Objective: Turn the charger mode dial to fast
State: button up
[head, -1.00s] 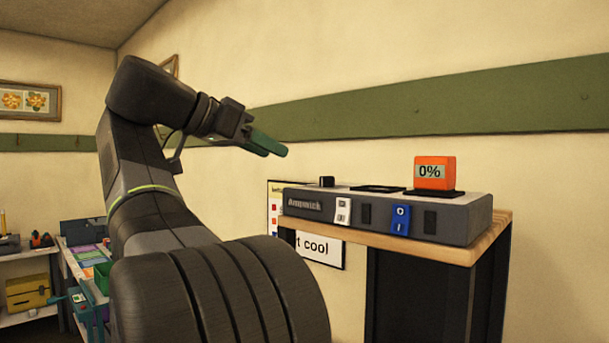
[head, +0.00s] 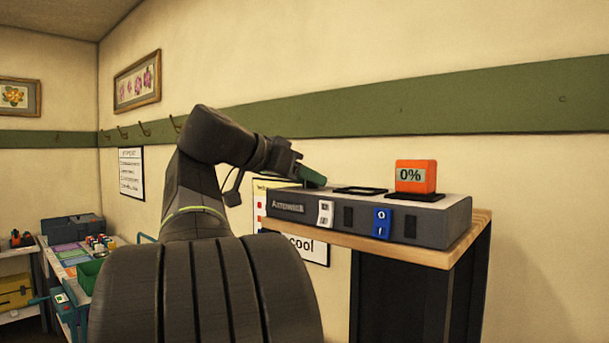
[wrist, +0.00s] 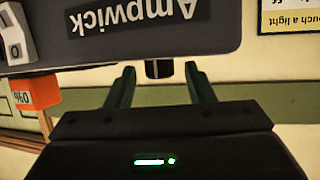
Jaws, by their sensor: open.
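The charger is a grey box (head: 440,222) marked "Ampwick" on a wooden-topped stand; its front also fills the top of the wrist view (wrist: 110,35), upside down. A small black knob (wrist: 158,69), likely the mode dial, stands at the charger's top left end. In the head view my gripper hides it. My gripper (head: 315,179) has green fingers and is over that end. In the wrist view it is open (wrist: 160,82), with the knob showing between the fingertips; I cannot tell whether they touch it. No mode marks are readable.
An orange battery (head: 415,176) reading 0% sits on the charger's right pad, beside an empty black pad (head: 360,190). A white switch (head: 326,214) and a blue switch (head: 381,223) are on the front. A partly hidden poster (head: 312,249) is on the wall behind.

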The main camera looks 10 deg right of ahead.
jog(key=shift+d, duration=0.1)
jog(key=shift+c, duration=0.4)
jog(key=c, duration=0.9)
jog(key=shift+f, duration=0.1)
jog(key=shift+n+t+b, duration=0.3)
jog(key=shift+b, duration=0.05)
jog(key=shift+s+d+n+t+y+b, duration=0.15)
jog(key=shift+s+n+t+y+b, duration=0.05)
jog(key=shift+n+t+y+b, duration=0.6)
jog(key=n+t+y, duration=0.1)
jog(key=n, duration=0.1)
jog(key=n+t+y, duration=0.1)
jog(key=t+y, duration=0.1)
jog(key=shift+s+d+r+n, duration=0.2)
jog(key=shift+n, duration=0.2)
jog(key=n+y+p, duration=0.1)
jog(key=n+t+y+p, duration=0.1)
jog(key=y, duration=0.1)
jog(key=n+y+p, duration=0.1)
jog(key=n+p, duration=0.1)
jog(key=shift+d+r+t+y, duration=0.1)
jog(key=shift+d+t+y, duration=0.2)
jog(key=shift+t, duration=0.1)
jog(key=shift+n+y+p, duration=0.7)
jog(key=shift+y, duration=0.1)
jog(key=shift+f+n+y, duration=0.25)
jog(key=shift+n+y, duration=0.05)
